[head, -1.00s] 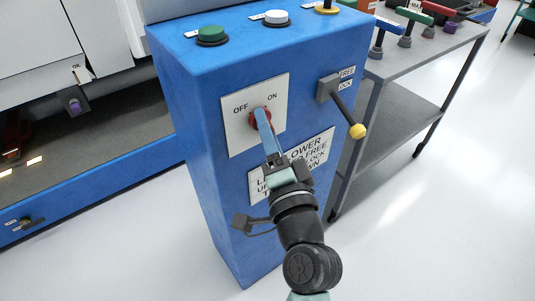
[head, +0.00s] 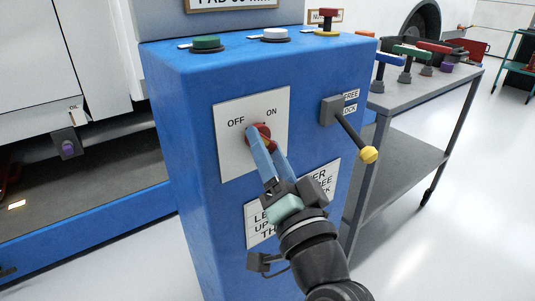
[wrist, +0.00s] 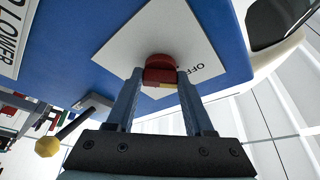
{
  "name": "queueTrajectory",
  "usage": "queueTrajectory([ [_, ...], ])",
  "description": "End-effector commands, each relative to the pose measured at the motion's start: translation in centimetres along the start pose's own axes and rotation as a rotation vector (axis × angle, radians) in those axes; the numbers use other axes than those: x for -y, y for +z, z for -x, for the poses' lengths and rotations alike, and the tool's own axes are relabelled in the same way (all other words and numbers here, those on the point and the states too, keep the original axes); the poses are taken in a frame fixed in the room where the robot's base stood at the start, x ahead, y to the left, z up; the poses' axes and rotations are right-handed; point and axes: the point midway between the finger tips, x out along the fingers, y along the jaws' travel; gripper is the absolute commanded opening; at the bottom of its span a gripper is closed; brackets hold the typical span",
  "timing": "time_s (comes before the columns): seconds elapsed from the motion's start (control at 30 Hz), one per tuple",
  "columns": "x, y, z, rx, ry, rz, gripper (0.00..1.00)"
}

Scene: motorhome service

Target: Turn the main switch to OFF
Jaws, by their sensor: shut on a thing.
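The main switch is a red rotary knob (head: 262,133) on a white plate (head: 229,151) marked OFF at upper left and ON at upper right. My gripper (head: 262,141) reaches it from below right, with one blue finger on each side. In the wrist view the red knob (wrist: 159,68) sits between the two fingertips (wrist: 159,74), and the jaws are shut on it. A small yellow mark shows on the knob's lower face there. The fingers partly cover the knob in the head view, and I cannot tell exactly which way it points.
The plate is on a blue pedestal (head: 191,150) with green (head: 206,42) and white (head: 275,33) buttons on top. A lever with a yellow ball (head: 369,154) juts out just right of the switch. A grey cart (head: 436,88) with colored handles stands at right.

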Motion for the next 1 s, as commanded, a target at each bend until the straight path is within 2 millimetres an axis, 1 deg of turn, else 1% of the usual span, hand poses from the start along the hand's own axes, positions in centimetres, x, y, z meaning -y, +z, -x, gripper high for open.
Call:
queueTrajectory([
  [0.27, 0.0, 0.0, 0.0, 0.001, 0.001, 0.004, 0.0],
  [0.3, 0.0, 0.0, 0.0, 0.0, 0.001, 0.005, 0.6],
  [0.43, 0.0, 0.0, 0.0, 0.0, 0.001, 0.003, 0.82],
  [0.77, 0.0, 0.0, 0.2, 0.0, 0.001, 0.002, 0.82],
  [0.87, -0.1, 0.0, 0.9, 0.0, 0.003, 0.002, 0.82],
  [0.97, -0.1, 0.0, 2.4, 0.0, 0.005, 0.001, 0.82],
  [1.0, -0.1, 0.0, 3.2, -0.001, 0.005, 0.001, 0.82],
])
